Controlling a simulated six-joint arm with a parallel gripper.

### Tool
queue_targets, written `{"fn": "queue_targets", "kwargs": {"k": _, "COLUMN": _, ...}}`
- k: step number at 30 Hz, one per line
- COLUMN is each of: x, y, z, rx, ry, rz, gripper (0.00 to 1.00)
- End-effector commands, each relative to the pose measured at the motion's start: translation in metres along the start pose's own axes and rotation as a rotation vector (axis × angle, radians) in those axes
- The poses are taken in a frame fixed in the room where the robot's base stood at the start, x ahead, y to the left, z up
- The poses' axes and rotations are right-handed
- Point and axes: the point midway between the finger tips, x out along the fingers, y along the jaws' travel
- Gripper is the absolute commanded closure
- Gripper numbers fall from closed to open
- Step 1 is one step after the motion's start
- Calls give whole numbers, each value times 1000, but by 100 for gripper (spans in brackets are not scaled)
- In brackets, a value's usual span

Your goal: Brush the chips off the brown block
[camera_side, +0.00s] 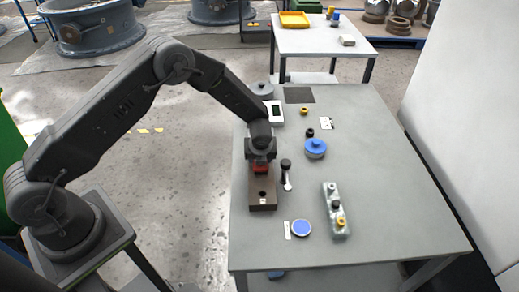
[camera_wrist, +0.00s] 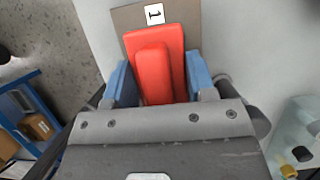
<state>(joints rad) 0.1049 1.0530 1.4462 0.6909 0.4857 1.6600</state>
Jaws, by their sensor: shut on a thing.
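My gripper (camera_side: 261,157) is over the block's far end. Its blue fingers (camera_wrist: 159,78) are shut on a red brush (camera_wrist: 171,45), seen from its back. The brush is at or just above the block; I cannot tell whether it touches. Bristles are hidden, and I cannot make out any chips.
To the right are a dark-handled tool (camera_side: 286,173), a blue-topped round part (camera_side: 315,147) and a clear tray (camera_side: 335,208) of small parts. A blue disc (camera_side: 302,228) lies in front. A white device (camera_side: 274,112) is behind my gripper. The table's right side is clear.

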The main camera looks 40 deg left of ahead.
Motion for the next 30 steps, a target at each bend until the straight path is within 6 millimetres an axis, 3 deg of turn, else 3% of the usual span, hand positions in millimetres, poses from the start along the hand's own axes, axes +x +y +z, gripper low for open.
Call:
{"fn": "queue_targets", "kwargs": {"k": 8, "x": -10, "y": 1, "z": -24, "rx": 3, "ry": 1, "rz": 1, "gripper": 72}}
{"fn": "queue_targets", "kwargs": {"k": 22, "x": 7, "y": 1, "z": 15, "rx": -3, "ry": 1, "rz": 2, "gripper": 72}}
{"fn": "queue_targets", "kwargs": {"k": 30, "x": -2, "y": -5, "z": -6, "rx": 2, "ry": 1, "rz": 2, "gripper": 72}}
